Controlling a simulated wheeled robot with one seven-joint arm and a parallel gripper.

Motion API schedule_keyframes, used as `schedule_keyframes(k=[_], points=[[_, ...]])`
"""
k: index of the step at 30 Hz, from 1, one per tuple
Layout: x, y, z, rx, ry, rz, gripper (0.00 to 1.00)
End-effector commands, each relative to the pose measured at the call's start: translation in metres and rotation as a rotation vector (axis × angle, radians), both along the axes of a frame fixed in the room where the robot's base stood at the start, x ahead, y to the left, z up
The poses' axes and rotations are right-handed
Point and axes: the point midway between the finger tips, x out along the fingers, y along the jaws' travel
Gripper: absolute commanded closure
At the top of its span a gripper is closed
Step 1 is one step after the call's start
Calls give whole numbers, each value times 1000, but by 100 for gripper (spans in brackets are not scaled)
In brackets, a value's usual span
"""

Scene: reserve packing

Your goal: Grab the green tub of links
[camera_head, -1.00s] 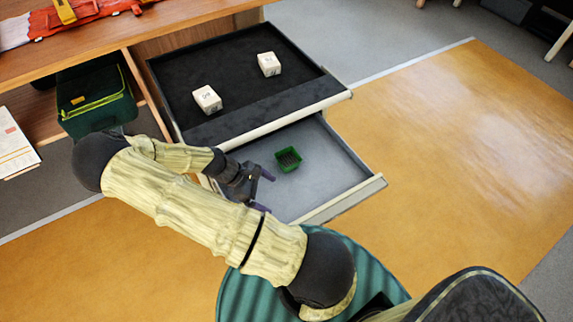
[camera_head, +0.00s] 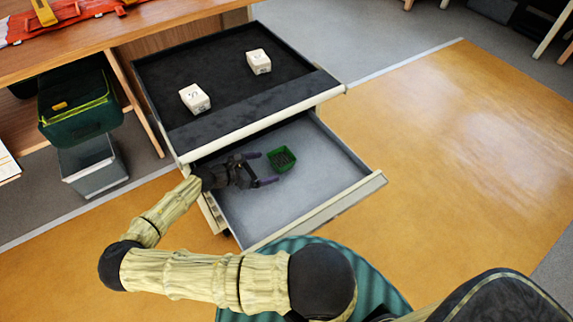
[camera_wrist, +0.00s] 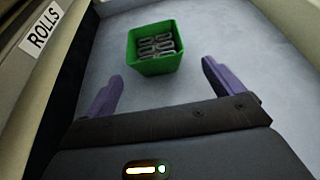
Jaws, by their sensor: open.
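The green tub of links (camera_head: 281,160) is a small open square tub with dark metal links inside. It stands on the grey floor of the open lower drawer (camera_head: 330,165). In the wrist view the green tub (camera_wrist: 154,62) is upright just beyond my fingertips, roughly between their lines, with grey links showing in it. My gripper (camera_head: 268,168) is inside the lower drawer to the left of the tub, with its purple fingers pointing at it. In the wrist view my gripper (camera_wrist: 160,80) is open, with nothing between the fingers.
The upper drawer (camera_head: 240,125), also open, overhangs the back of the lower one and holds two white boxes (camera_head: 227,79). A label reading ROLLS (camera_wrist: 40,28) is on the left in the wrist view. A grey bin (camera_head: 92,168) stands below a green bag (camera_head: 80,105) at left.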

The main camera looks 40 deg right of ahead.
Motion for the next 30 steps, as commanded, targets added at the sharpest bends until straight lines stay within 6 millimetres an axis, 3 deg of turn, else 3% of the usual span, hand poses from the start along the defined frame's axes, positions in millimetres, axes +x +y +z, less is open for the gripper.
schedule_keyframes(k=[10, 18, 30], points=[[4, 1, 1, -6, -8, 14, 7], [3, -21, -7, -6, -7, 12, 7], [2, -27, -10, -6, -6, 11, 7]])
